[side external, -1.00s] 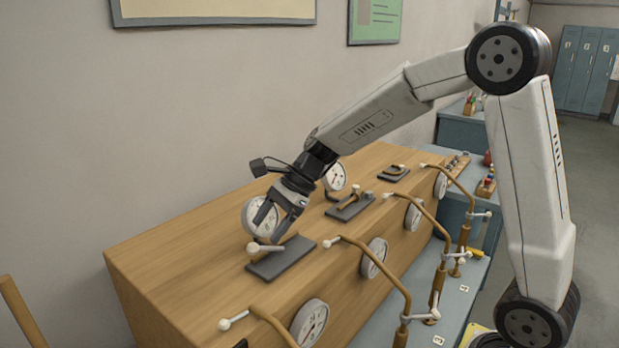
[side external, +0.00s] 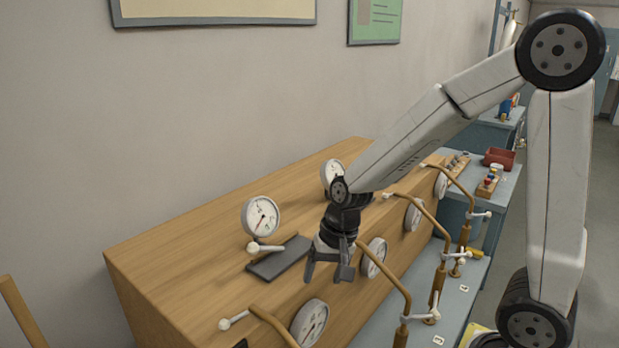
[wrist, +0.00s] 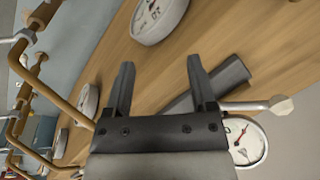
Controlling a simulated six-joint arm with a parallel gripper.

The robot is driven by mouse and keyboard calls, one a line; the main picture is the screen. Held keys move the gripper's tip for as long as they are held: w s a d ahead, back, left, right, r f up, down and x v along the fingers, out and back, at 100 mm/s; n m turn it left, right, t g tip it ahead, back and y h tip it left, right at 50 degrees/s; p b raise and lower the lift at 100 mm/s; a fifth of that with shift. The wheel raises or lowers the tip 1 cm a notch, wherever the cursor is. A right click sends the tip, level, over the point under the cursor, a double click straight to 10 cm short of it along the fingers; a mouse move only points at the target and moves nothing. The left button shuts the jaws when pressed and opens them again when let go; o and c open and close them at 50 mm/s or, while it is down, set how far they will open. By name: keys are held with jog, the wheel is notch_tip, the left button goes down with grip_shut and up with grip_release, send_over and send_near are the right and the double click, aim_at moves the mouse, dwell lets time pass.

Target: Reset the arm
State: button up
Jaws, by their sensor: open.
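My gripper (side external: 328,275) is open and empty in the side external view, hanging in front of the wooden cabinet's upper edge, to the right of the nearest dark plate (side external: 279,258). That plate carries a lever with a white knob (side external: 253,247). In the wrist view my two fingers (wrist: 162,82) stand apart with nothing between them but the wooden surface behind. The dark plate (wrist: 228,78) shows to the right of the fingers, and the white lever knob (wrist: 281,106) is farther right.
The wooden cabinet (side external: 180,250) carries several round dials, including a gauge (side external: 260,216) behind the plate. Bent brass pipes (side external: 395,278) with white-tipped handles stick out from its front. A red bin (side external: 499,158) sits on a blue bench at the back right. The wall is behind.

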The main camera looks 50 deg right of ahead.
jog(key=s+d+f+n+h, duration=0.1)
jog(key=s+f+n, duration=0.1)
jog(key=s+n, duration=0.3)
jog(key=shift+s+f+n+t+h, duration=0.2)
jog(key=shift+f+n+t+h, duration=0.15)
jog(key=shift+n, duration=1.15)
